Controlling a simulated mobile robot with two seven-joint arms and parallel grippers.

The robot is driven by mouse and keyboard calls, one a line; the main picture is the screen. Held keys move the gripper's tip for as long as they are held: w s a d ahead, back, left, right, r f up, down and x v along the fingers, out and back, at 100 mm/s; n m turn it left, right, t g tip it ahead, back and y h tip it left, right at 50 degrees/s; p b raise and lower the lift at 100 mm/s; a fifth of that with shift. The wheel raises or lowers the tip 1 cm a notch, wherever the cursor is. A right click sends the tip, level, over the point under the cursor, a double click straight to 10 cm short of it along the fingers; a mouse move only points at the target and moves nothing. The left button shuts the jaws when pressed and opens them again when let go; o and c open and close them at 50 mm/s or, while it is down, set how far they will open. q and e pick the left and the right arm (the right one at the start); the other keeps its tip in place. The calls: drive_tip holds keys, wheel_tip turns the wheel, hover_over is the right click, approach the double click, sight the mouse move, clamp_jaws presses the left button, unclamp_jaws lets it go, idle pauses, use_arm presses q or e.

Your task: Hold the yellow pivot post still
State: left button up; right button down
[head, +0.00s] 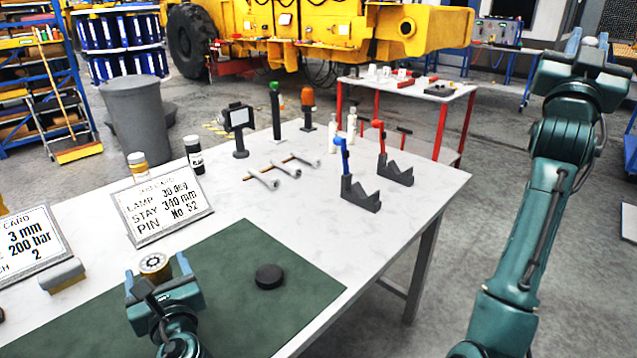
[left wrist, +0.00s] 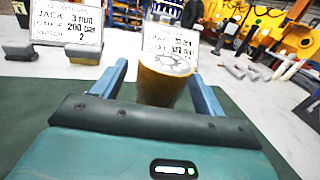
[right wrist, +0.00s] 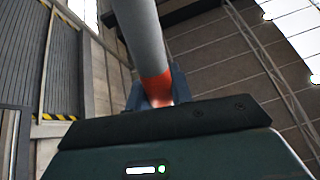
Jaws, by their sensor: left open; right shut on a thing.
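The yellow pivot post (head: 155,266) is a short upright cylinder with a grey, bolt-marked top, at the green mat's far edge. It also shows in the left wrist view (left wrist: 163,82). My left gripper (head: 158,276) is open, with one finger on each side of the post; a gap shows beside it, and its lower part is hidden behind the gripper body. My right gripper (head: 589,48) is raised at the upper right, away from the table, shut on a grey rod with an orange-red band (right wrist: 146,38).
A black puck (head: 269,276) lies on the green mat (head: 300,300) right of the post. Two cards, one a lamp-stay-pin card (head: 163,205), stand behind. Table right of the mat is clear.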

use_arm(q)
drive_tip(key=shift+x, duration=0.85)
drive_tip(key=shift+c, duration=0.6)
idle(0.3)
drive_tip(key=shift+c, duration=0.5)
drive_tip(key=c, duration=0.9)
drive_tip(key=shift+c, duration=0.2)
drive_tip(key=c, duration=0.3)
idle(0.5)
idle(0.3)
